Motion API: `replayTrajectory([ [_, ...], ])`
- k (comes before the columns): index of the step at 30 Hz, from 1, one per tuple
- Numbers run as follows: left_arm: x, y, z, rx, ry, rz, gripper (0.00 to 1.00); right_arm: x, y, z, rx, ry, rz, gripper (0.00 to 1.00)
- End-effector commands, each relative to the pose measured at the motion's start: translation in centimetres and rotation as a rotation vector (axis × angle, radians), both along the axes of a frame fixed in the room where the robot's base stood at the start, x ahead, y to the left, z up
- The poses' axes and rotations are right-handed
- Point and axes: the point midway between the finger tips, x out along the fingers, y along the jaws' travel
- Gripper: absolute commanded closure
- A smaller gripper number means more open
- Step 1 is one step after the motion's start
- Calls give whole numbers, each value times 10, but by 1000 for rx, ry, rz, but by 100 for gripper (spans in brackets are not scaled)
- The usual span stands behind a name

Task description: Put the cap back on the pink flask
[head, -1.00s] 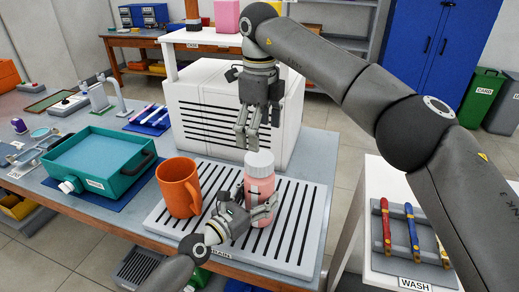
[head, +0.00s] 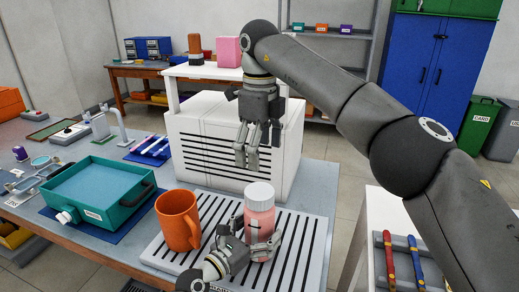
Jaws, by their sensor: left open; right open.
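The pink flask (head: 260,222) stands upright on the slotted drain board. A whitish ribbed cap (head: 259,192) sits on its top and looks level; I cannot tell how tight it is. My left gripper (head: 257,240) is open, low at the flask, with a finger on either side of its body. I cannot tell whether the fingers touch it. The gripper hides the flask's lower left part. My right gripper (head: 246,160) is open and empty, pointing down above the cap, slightly to its left and clear of it.
An orange mug (head: 178,220) stands on the drain board (head: 300,240) just left of the flask. A white slatted box (head: 205,140) stands behind. A teal tray (head: 95,195) is at left. The board right of the flask is free.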

Motion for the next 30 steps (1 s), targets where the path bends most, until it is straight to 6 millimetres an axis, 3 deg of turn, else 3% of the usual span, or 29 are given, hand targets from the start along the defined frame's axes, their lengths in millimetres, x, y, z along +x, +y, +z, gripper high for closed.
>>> replayTrajectory([
  [8,-5,5,-1,0,1,1,10,0,0,0,0,0,0,14],
  [21,-71,61,-2,4,2,0,10,0,0,0,0,0,0,14],
  [30,-89,77,0,1,0,1,10,0,0,0,0,0,0,14],
])
